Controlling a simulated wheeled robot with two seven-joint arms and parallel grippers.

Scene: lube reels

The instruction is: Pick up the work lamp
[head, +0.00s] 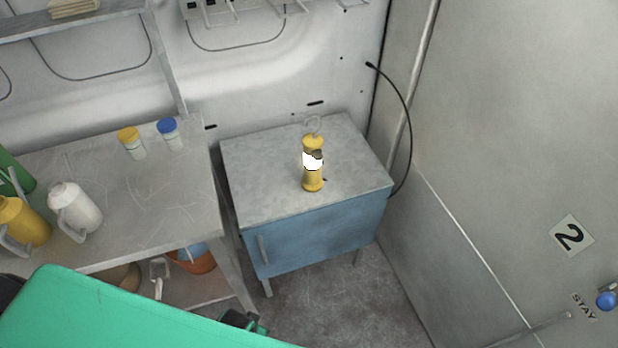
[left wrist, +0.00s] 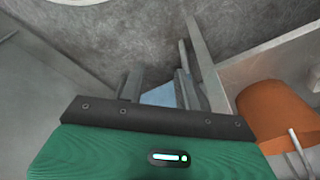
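The work lamp (head: 313,178) is yellow with a bright white middle and a hook on top. It stands upright on the grey top of the blue cabinet (head: 320,237) in the head view. My left gripper (left wrist: 158,88) shows in the left wrist view with its two fingers apart and nothing seen between them. It is low near the workbench, away from the lamp. In the head view a green part of my arm covers the bottom left. The lamp is not recognisable in the left wrist view. My right gripper is in neither view.
A metal workbench (head: 170,215) stands left of the cabinet, with yellow, white and green jugs and two small capped bottles. An orange bucket (left wrist: 275,112) is close to my left gripper's right side. A black cable (head: 408,110) hangs beside the cabinet. Floor (head: 320,310) before the cabinet is clear.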

